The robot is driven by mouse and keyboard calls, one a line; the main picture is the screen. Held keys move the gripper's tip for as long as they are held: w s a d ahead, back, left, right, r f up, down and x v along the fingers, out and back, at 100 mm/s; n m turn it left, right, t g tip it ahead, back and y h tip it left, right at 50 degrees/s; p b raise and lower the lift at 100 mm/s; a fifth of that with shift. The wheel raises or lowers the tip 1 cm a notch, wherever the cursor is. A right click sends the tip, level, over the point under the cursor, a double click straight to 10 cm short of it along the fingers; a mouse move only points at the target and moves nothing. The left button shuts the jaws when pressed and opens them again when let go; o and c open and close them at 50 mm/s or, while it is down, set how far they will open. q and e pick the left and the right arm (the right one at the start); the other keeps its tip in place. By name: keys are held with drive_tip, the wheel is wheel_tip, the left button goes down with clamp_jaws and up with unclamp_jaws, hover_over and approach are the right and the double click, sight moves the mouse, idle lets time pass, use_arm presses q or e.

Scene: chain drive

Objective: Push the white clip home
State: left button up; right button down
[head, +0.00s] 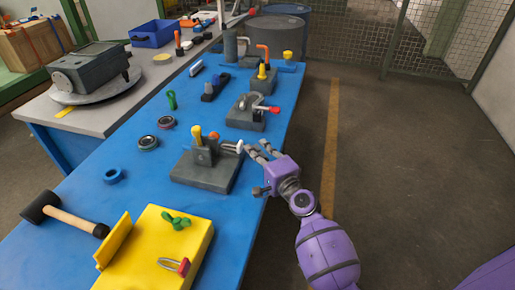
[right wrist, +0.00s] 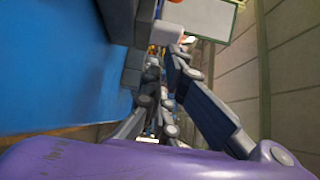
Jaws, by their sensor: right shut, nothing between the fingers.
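The white clip (head: 240,146) shows as a small white piece at the right end of a short grey shaft on the grey block fixture (head: 205,176). My right gripper (head: 257,147) is just right of the clip, its fingers pointing toward it; it is shut and empty. In the right wrist view the fingertips (right wrist: 166,52) lie close to a pale block (right wrist: 168,32), which may be the clip; I cannot tell whether they touch. How far the clip is seated is too small to see. My left gripper is out of view.
The fixture stands on the blue bench (head: 150,185), with a yellow box (head: 140,265) in front and a mallet (head: 70,216) at left. A grey fixture with a red-tipped lever (head: 245,113) stands behind. The floor right of the bench is clear.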

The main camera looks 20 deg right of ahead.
sight(240, 147)
drive_tip(key=shift+w+a, duration=0.1)
drive_tip(key=shift+a, duration=0.05)
drive_tip(key=w+a, duration=0.2)
drive_tip(key=a, duration=0.1)
drive_tip(key=shift+a, duration=0.1)
idle(0.4)
